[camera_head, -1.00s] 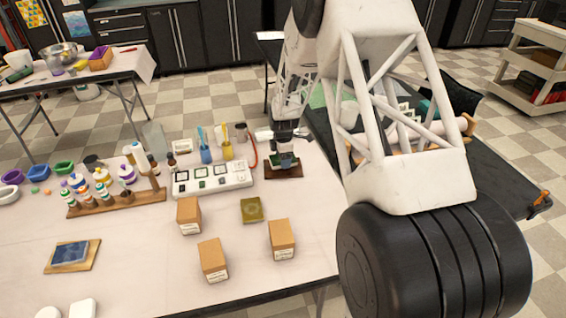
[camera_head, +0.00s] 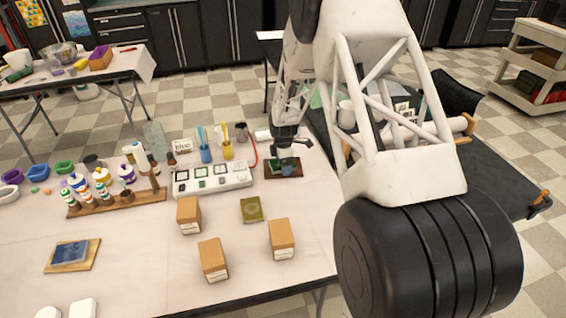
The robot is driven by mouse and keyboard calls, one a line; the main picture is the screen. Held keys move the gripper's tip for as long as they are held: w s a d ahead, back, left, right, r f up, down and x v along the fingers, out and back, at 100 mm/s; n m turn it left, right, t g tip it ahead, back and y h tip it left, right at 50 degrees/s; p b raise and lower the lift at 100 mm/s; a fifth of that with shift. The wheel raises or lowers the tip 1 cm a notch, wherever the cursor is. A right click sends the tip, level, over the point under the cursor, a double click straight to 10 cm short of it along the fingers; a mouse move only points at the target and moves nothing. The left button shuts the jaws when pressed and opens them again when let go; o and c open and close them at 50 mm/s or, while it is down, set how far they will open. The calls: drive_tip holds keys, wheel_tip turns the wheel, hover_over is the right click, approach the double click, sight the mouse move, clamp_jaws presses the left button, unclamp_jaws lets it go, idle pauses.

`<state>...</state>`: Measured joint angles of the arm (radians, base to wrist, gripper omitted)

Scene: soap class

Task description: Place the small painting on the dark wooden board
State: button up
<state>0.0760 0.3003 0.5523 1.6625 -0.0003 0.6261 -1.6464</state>
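The dark wooden board (camera_head: 298,174) lies flat near the table's right edge, right of the white power strip. The small painting, a small green-and-pale piece (camera_head: 275,168), appears to lie flat on this board. My gripper (camera_head: 286,164) points down over the painting and hides part of it. The fingers are dark and very small here, so I cannot tell whether they are apart or still touch the painting.
The white power strip (camera_head: 212,179) stands close to the board's left. Several orange-brown boxes (camera_head: 282,240) and an olive-green block (camera_head: 251,210) stand nearer the front. A blue piece on a light wooden board (camera_head: 72,254) lies at left. Bottles on a rack (camera_head: 115,199) stand behind it.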

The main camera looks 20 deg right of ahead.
drive_tip(key=shift+r, duration=0.1)
wheel_tip(320, 180, up, 12)
idle(0.9)
idle(0.4)
drive_tip(key=shift+r, duration=0.1)
